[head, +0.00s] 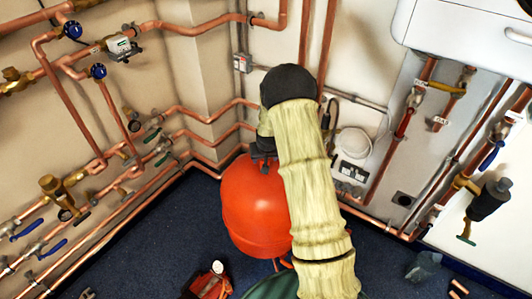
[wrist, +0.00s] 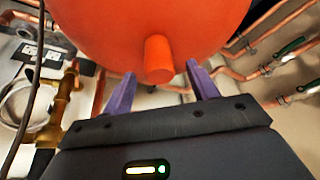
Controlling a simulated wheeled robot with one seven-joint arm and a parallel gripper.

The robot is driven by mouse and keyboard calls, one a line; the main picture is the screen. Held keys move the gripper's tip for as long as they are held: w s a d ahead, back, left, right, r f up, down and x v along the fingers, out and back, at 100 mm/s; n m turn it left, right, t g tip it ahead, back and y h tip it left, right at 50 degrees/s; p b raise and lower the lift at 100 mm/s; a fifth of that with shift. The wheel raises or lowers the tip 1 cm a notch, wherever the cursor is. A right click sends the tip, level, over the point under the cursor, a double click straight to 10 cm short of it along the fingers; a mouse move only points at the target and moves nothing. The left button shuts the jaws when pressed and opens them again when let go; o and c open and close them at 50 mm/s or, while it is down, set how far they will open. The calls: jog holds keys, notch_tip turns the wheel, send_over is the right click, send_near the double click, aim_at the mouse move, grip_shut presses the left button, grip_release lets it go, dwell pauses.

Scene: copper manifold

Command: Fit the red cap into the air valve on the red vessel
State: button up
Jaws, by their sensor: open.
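The red vessel (head: 254,208) stands on the floor against the wall in the head view. Its rounded orange-red surface (wrist: 105,25) fills the top of the wrist view. A short orange-red cylinder (wrist: 159,60), apparently the red cap at the air valve, sticks out from the vessel towards my gripper. No valve body shows separately, so I cannot tell how it is seated. My gripper (wrist: 160,72) is open, its two purple fingers apart on either side of the cylinder with gaps between. In the head view the dark gripper body (head: 263,151) is at the vessel's top; its fingers are hidden.
Copper pipes with valves (head: 162,150) run along the left wall. A white boiler casing (head: 465,35) hangs at upper right, with pipes below. A red toolbox-like item (head: 212,284) lies on the dark blue floor (head: 150,250), which is mostly clear at left.

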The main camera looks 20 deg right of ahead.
jog(key=p+v, duration=0.2)
jog(key=v, duration=1.5)
jog(key=shift+s+a+r, duration=0.1)
jog(key=shift+r, duration=0.05)
jog(key=s+a+r+n+g, duration=0.1)
jog(key=s+a+r, duration=0.15)
jog(key=s, duration=0.85)
jog(key=s+a+r+n+g, duration=0.15)
jog(key=s+a, duration=0.25)
jog(key=s, duration=0.8)
notch_tip(320, 180, up, 21)
jog(key=p, duration=2.1)
jog(key=shift+w+d+r+m+t+y, duration=0.2)
jog(key=shift+r+m+t+y, duration=0.05)
jog(key=shift+m+t+y, duration=0.1)
